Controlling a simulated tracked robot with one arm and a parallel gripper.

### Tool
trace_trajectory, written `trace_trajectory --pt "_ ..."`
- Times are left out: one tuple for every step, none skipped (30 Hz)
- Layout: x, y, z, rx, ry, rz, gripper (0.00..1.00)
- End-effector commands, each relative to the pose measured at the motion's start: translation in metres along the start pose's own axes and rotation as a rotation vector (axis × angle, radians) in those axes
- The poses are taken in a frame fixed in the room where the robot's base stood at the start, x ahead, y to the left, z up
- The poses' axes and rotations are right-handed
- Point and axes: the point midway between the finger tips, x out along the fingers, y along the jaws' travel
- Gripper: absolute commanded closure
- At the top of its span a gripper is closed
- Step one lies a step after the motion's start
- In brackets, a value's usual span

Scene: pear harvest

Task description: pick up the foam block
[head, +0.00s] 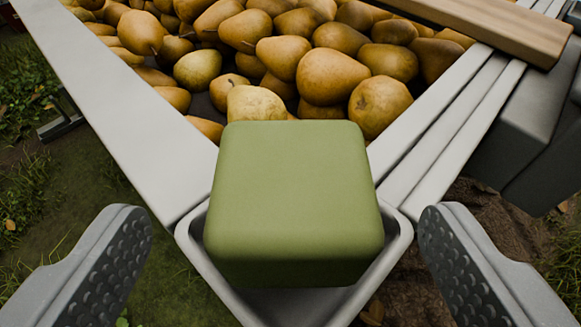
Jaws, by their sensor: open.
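The foam block (293,195) is a green block with rounded edges in the lower middle of the head view. It sits in a small pale tray (192,238) at the near corner of the pear bin. My gripper (285,245) is open, with one grey studded finger at the lower left and the other at the lower right. The fingers are well apart, with the block between them in the picture and a gap on each side. Neither finger appears to touch the block. The underside of the block is hidden.
Many brown-yellow pears (325,76) fill the bin behind the block. The bin's pale rims (112,98) run back left and right. A wooden plank (495,25) lies at the upper right, above a dark grey box shape (520,120). Grass and soil show below.

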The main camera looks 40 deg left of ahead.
Motion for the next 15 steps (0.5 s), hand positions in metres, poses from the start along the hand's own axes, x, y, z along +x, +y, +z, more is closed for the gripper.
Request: trace_trajectory --pt "0.003 0.000 0.001 0.000 0.001 0.000 0.18" --pt "0.006 0.000 0.001 -0.001 0.001 -0.001 0.18" --pt "0.010 0.000 0.002 -0.001 0.002 -0.001 0.18" --pt "0.014 0.001 0.003 -0.002 0.003 0.000 0.18" --pt "0.019 0.002 0.003 -0.003 0.004 0.000 0.18" --pt "0.025 0.002 0.004 -0.005 0.005 0.000 0.18" --pt "0.029 0.002 0.005 -0.005 0.006 0.000 0.18" --pt "0.033 0.003 0.006 -0.003 0.005 0.000 0.18" --pt "0.038 0.003 0.005 -0.002 0.005 0.000 0.18" --pt "0.041 0.002 0.005 -0.002 0.005 0.000 0.18" --pt "0.044 0.003 0.005 -0.002 0.004 0.000 0.18" --pt "0.047 0.003 0.005 -0.003 0.004 0.000 0.18" --pt "0.049 0.003 0.004 -0.003 0.004 0.001 0.18" --pt "0.051 0.003 0.004 -0.003 0.003 0.001 0.18" --pt "0.052 0.003 0.004 -0.003 0.003 0.001 0.18"
